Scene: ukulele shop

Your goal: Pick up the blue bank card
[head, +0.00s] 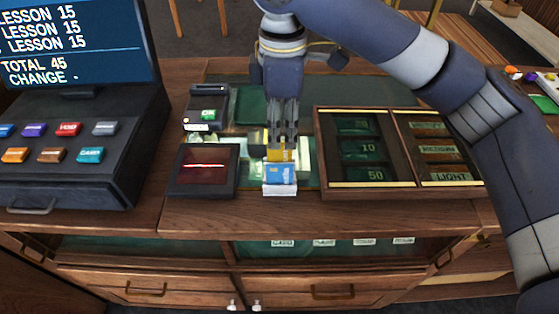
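The blue card (283,175) stands near the counter's front edge in a small white holder (279,190). A yellow patch (281,156) shows right behind its top edge; I cannot tell whether it is another card. My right gripper (282,146) points down from above, its fingers right over and behind the card's top. The fingers look close together, but I cannot tell whether they grip the card, and their tips are partly hidden. My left gripper is not in view.
A dark scanner with a red line (205,167) stands close left of the holder. A card terminal (207,107) is behind it. A wooden cash tray (399,184) lies close to the right. The register (75,150) fills the left. Bare counter (330,212) lies in front.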

